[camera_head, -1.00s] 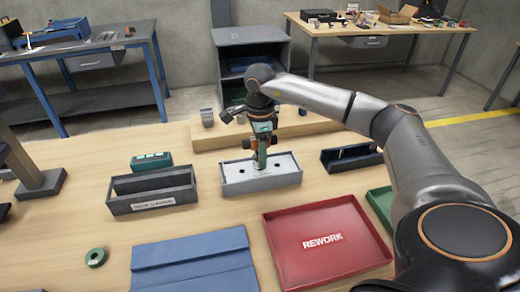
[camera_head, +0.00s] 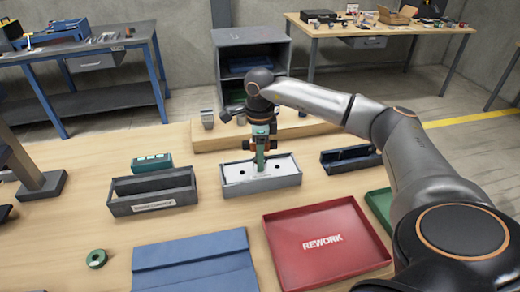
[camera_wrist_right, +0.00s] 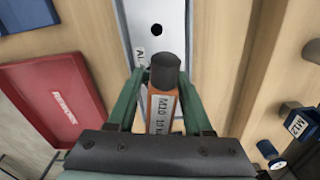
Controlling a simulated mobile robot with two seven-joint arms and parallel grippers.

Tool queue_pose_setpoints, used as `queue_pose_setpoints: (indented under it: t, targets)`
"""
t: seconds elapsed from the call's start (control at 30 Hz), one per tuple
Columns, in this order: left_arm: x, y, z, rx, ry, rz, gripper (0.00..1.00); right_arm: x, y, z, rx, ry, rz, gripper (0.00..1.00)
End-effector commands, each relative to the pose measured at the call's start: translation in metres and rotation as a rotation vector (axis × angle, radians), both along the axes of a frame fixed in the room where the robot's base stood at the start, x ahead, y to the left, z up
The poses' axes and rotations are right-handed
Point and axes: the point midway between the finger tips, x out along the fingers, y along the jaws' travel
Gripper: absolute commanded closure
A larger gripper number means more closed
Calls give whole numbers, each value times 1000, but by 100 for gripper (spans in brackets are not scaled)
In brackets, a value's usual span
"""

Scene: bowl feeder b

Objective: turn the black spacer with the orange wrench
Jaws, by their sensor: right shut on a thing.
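My right gripper (camera_head: 260,166) is upright over the white-topped fixture (camera_head: 230,185). In the right wrist view its green fingers are shut on the orange wrench (camera_wrist_right: 160,112), whose label begins with M10. A black cylinder (camera_wrist_right: 165,70) stands at the wrench's end; I cannot tell whether it is the wrench's socket or the black spacer. The fixture also shows in the right wrist view (camera_wrist_right: 137,12), with a dark hole near the black cylinder. Whether the wrench touches anything on the fixture is hidden. My left gripper is not in view.
A dark grey bin (camera_head: 155,205) stands left of the fixture and a dark bin (camera_head: 350,160) right of it. A red rework tray (camera_head: 325,243), a blue mat (camera_head: 195,262) and a green ring (camera_head: 96,258) lie in front. A wooden rack (camera_head: 300,127) is behind.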

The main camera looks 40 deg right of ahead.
Motion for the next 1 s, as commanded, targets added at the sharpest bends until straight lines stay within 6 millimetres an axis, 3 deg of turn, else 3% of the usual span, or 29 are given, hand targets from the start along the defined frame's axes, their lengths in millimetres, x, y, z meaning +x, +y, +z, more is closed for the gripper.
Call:
queue_pose_setpoints:
  t: [1.0]
  targets:
    - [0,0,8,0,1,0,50,1,0,6,0,-2,111,100]
